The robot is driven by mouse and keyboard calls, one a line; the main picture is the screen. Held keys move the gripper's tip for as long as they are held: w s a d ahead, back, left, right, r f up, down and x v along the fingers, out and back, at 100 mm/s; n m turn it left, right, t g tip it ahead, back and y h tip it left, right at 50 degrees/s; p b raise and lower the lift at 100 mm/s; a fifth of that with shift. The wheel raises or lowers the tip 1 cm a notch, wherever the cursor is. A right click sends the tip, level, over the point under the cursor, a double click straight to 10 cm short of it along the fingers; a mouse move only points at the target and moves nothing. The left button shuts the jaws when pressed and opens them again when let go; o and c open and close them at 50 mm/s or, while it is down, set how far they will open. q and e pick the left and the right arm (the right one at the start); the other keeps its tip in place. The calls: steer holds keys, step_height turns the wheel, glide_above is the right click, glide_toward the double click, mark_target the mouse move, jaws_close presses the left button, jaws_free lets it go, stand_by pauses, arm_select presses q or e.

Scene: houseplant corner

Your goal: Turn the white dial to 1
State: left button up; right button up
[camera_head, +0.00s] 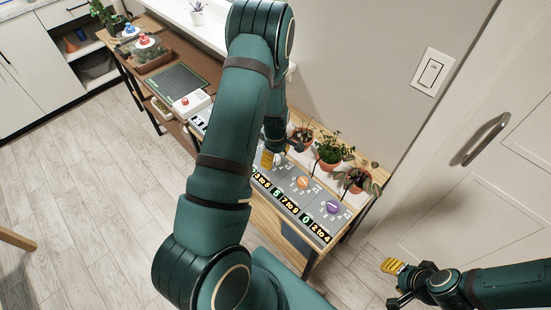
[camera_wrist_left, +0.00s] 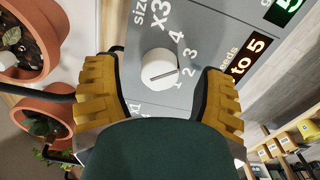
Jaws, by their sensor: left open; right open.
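The white dial (camera_wrist_left: 158,68) sits on a grey panel (camera_wrist_left: 225,35) in the left wrist view, with the numbers 1 to 4 printed along its right side. Its dark line seems to point at or near the 2. My left gripper (camera_wrist_left: 160,95) is open, its yellow fingers on either side of the dial and apart from it. In the head view my left gripper (camera_head: 272,157) is over the panel, and my own arm hides much of that area. My right gripper (camera_head: 393,283) is open and empty at the lower right, away from the panel.
An orange dial (camera_head: 303,183) and a purple dial (camera_head: 332,207) are further along the panel. Potted plants (camera_head: 331,152) stand behind it by the wall. A red button box (camera_head: 190,102) is at the far end. A door handle (camera_head: 486,139) is at right.

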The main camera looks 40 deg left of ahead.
arm_select(q)
steer(key=shift+f, duration=0.5)
jaws_close()
